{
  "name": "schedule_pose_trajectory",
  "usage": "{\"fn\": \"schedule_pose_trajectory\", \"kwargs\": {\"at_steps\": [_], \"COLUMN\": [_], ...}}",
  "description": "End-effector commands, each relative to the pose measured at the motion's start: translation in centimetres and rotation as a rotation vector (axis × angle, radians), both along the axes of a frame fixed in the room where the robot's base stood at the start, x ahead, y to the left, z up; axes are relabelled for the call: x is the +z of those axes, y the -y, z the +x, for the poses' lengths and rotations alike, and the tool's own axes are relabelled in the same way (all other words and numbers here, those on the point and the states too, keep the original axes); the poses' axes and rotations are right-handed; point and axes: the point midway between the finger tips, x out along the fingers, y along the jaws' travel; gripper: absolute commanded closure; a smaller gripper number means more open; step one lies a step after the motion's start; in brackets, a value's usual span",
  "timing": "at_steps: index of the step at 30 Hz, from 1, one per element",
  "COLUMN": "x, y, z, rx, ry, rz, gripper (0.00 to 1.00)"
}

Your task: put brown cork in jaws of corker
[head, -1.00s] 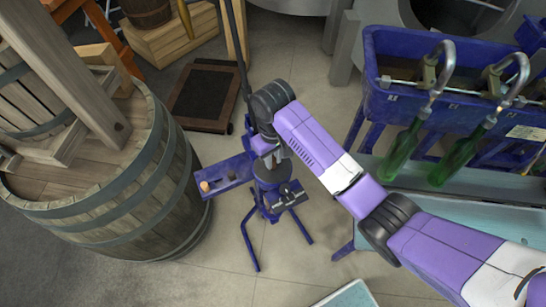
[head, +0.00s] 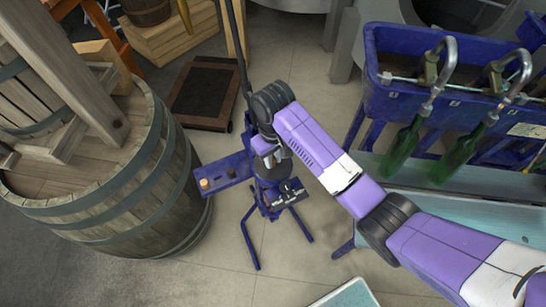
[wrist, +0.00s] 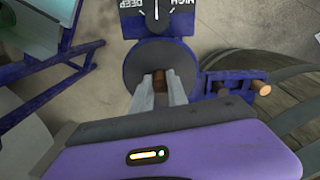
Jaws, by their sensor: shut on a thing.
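My gripper (wrist: 160,88) is shut on a brown cork (wrist: 160,80), whose top shows between the two fingers. The blue corker (head: 270,195) stands on splayed legs on the floor, in the middle of the head view. In the wrist view the fingers and cork are over the corker's dark round head (wrist: 137,66). Its jaw opening is hidden by the fingers, so I cannot tell whether the cork is in it. In the head view my gripper (head: 272,158) is at the corker's top, partly hidden by my wrist.
A blue side tray (head: 222,176) on the corker holds a tan cork (wrist: 262,88) and a darker one (wrist: 220,88). A large wooden barrel (head: 110,200) stands at left. A blue bottle filler (head: 410,105) with green bottles is at right. A dial plate (wrist: 158,18) lies beyond the corker's head.

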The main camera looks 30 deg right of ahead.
Motion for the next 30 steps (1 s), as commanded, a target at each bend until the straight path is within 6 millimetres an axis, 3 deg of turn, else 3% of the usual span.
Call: {"fn": "schedule_pose_trajectory", "kwargs": {"at_steps": [1,2,5,17,30], "x": [0.0,0.0,0.0,0.6,7.1], "y": [0.0,0.0,0.0,0.0,0.0], "z": [0.0,0.0,0.0,0.1,0.1], "rx": [0.0,0.0,0.0,0.0,0.001], "ry": [0.0,0.0,0.0,0.001,0.001], "rz": [0.0,0.0,0.0,0.0,-0.001], "gripper": [1.0,0.75,0.56,0.56,0.56]}}
